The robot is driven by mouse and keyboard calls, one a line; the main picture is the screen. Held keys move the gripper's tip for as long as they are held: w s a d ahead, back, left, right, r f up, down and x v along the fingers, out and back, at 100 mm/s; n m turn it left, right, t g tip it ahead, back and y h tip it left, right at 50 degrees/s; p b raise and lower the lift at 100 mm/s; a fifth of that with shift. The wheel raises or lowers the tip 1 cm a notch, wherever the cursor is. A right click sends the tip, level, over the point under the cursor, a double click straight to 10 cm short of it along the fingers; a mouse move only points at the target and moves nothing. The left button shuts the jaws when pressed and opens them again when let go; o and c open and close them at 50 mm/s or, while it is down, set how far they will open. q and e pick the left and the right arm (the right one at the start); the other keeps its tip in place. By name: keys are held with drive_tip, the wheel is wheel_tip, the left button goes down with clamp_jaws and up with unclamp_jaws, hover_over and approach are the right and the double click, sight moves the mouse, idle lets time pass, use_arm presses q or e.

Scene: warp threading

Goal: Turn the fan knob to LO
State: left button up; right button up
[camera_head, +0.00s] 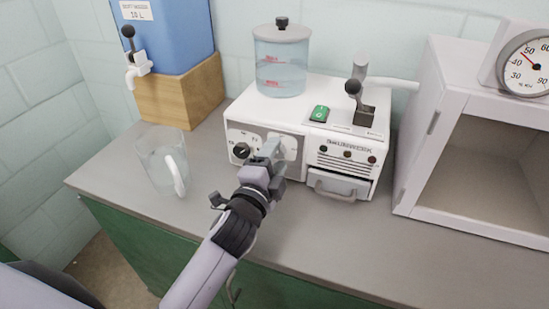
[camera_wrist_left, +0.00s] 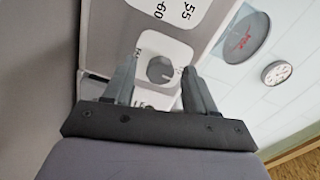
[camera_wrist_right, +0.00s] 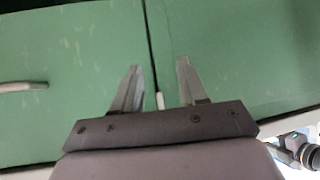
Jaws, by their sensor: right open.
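The fan knob (camera_wrist_left: 161,70) is a grey knob on a white dial plate with small lettering, seen in the left wrist view. In the head view its white plate (camera_head: 288,146) shows partly on the machine's front, and my gripper hides the knob. My left gripper (camera_head: 271,150) is at this plate. In the left wrist view the left gripper (camera_wrist_left: 159,72) is open, one finger to each side of the knob; I cannot tell whether they touch it. My right gripper (camera_wrist_right: 158,65) is open and empty, facing green cabinet doors below the worktop.
A second, black knob (camera_head: 241,151) is left of the fan dial. The white machine (camera_head: 310,95) carries a water tank (camera_head: 281,60), green switch (camera_head: 319,113) and black lever (camera_head: 354,88). A glass jug (camera_head: 160,160) stands left, a white open-fronted box (camera_head: 425,150) right. The front counter (camera_head: 350,235) is clear.

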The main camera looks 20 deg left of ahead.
use_arm(q)
drive_tip(key=shift+s, duration=0.1)
drive_tip(key=s, duration=0.7)
drive_tip(key=shift+b, duration=0.3)
drive_tip(key=shift+a, duration=0.1)
idle(0.4)
